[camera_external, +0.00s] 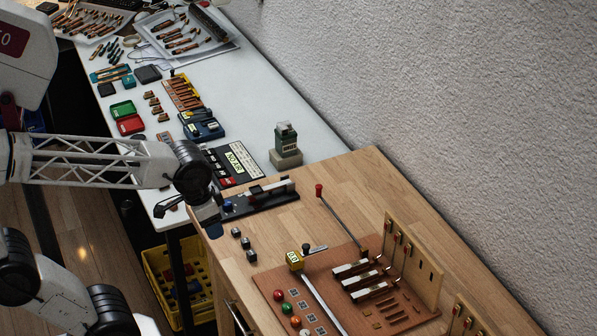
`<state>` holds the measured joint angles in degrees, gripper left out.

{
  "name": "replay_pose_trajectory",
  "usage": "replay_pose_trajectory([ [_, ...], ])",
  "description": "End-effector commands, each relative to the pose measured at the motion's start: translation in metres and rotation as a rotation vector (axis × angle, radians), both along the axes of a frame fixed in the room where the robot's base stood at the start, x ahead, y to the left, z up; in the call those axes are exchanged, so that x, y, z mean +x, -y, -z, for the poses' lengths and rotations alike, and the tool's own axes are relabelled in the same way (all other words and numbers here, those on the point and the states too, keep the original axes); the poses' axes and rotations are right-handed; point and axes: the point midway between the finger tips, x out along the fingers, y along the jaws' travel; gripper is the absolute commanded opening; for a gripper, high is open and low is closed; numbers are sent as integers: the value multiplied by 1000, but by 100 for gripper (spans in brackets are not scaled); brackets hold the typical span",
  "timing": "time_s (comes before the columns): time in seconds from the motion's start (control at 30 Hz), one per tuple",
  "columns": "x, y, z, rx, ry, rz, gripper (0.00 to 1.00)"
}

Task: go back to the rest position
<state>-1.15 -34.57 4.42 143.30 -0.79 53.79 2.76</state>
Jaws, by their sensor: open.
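My gripper (211,226) points down at the left edge of the wooden bench (345,190), beside a black fixture (262,198) that carries a light bar. It is small and dark in this view. Its jaws are open and I see nothing held in them. Part of the fixture's left end is close to or behind the gripper; I cannot tell whether they touch.
Small dark cubes (247,243) lie below the gripper. A brown board (345,290) holds key pieces, coloured knobs and a metal rod. A red-tipped lever (319,190) stands up. A white table (250,95) holds trays and tools. A yellow crate (160,275) stands below.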

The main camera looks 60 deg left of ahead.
Motion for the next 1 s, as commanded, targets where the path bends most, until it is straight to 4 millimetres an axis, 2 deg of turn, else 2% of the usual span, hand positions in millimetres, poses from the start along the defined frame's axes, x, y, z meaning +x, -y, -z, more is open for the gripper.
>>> replay_pose_trajectory([
  [0.1,-13,6,4,-3,4,2,52],
  [0.2,-18,8,6,-4,4,0,52],
  [1.0,-18,8,7,-4,4,-1,52],
])
